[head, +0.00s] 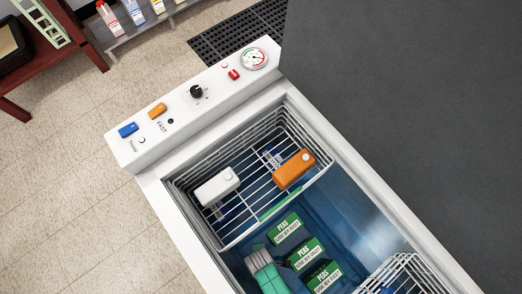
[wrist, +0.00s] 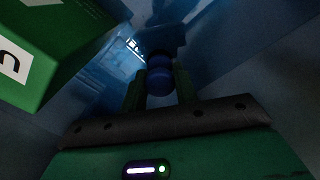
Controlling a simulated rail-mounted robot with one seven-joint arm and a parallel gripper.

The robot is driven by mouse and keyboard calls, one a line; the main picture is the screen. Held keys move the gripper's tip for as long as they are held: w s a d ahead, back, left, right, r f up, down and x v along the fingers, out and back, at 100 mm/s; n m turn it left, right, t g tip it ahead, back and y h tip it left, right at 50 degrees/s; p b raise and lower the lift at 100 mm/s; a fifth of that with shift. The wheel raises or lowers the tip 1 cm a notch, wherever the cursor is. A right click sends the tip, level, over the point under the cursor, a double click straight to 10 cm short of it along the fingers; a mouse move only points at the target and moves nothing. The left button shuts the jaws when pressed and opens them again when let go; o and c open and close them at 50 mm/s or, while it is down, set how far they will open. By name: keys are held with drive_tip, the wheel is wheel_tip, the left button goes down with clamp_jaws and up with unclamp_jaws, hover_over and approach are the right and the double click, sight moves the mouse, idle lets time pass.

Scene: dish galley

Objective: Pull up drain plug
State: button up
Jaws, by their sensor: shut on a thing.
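The drain plug (wrist: 160,82) is a dark blue rounded knob low inside the chest freezer (head: 350,218), seen in the wrist view. My gripper (wrist: 159,92) is shut on it, with one green finger on each side. It is too dark to tell whether the plug is seated or lifted. In the head view, the green and white back of my gripper (head: 264,270) shows deep in the freezer, left of the green boxes; its fingertips and the plug are hidden there.
Several green boxes (head: 286,228) lie beside my gripper; one green box (wrist: 45,45) is close at left in the wrist view. A wire basket (head: 207,238) holding a white and an orange container hangs above. Another basket (head: 392,262) is at lower right.

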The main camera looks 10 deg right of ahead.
drive_tip(key=shift+r+p, duration=0.6)
drive_tip(key=shift+r, duration=0.15)
drive_tip(key=o, duration=0.9)
wheel_tip(320, 180, up, 12)
drive_tip(key=p, duration=1.1)
